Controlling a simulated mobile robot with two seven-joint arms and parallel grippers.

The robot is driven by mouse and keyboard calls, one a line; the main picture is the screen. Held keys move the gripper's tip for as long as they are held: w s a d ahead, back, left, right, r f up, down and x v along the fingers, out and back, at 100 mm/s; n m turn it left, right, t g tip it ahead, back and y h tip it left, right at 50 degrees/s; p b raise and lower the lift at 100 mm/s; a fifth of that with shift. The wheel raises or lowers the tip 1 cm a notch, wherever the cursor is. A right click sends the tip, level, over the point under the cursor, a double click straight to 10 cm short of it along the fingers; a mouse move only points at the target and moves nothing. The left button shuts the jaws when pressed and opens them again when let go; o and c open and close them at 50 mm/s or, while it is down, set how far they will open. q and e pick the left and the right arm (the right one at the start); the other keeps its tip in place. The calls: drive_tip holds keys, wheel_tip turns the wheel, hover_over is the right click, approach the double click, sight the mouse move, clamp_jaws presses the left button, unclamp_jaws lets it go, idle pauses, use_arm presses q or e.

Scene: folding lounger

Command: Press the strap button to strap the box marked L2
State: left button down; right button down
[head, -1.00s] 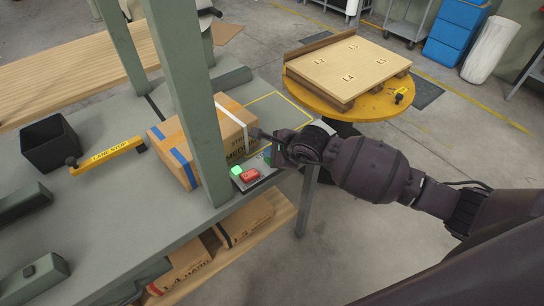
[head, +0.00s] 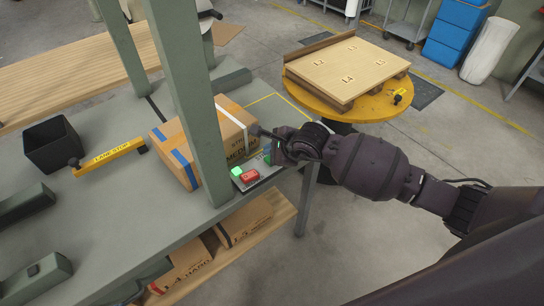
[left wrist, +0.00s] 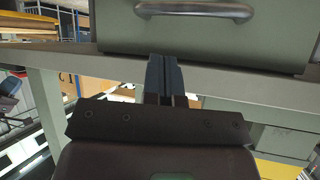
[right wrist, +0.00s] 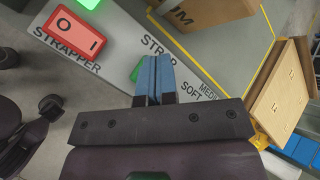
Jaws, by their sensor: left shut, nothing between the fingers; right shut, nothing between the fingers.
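A cardboard box (head: 179,143) with a blue band and a white strap stands on the grey bench, partly behind a green post. Its side print reads MEDIUM; I cannot read an L2 on it. The strapper panel (right wrist: 118,47) lies beside it, with a red O/I switch (right wrist: 75,32), a lit green lamp and the word STRAP. A green button (right wrist: 136,71) shows there, partly hidden by my right gripper (right wrist: 156,58). The right gripper is shut and empty, its tips over the panel; contact is unclear. My left gripper (left wrist: 163,58) is shut and empty below a grey drawer front.
A yellow round table (head: 360,108) holds a pallet board (head: 330,72) with marked places. A yellow LANE STOP bar (head: 107,158) and a dark bin (head: 52,145) are on the bench. More boxes (head: 243,220) lie on the shelf below. The upright post (head: 184,90) stands near my right gripper.

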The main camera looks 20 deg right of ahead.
idle(0.3)
drive_tip(key=shift+r+p, duration=1.55)
drive_tip(key=shift+r, duration=1.05)
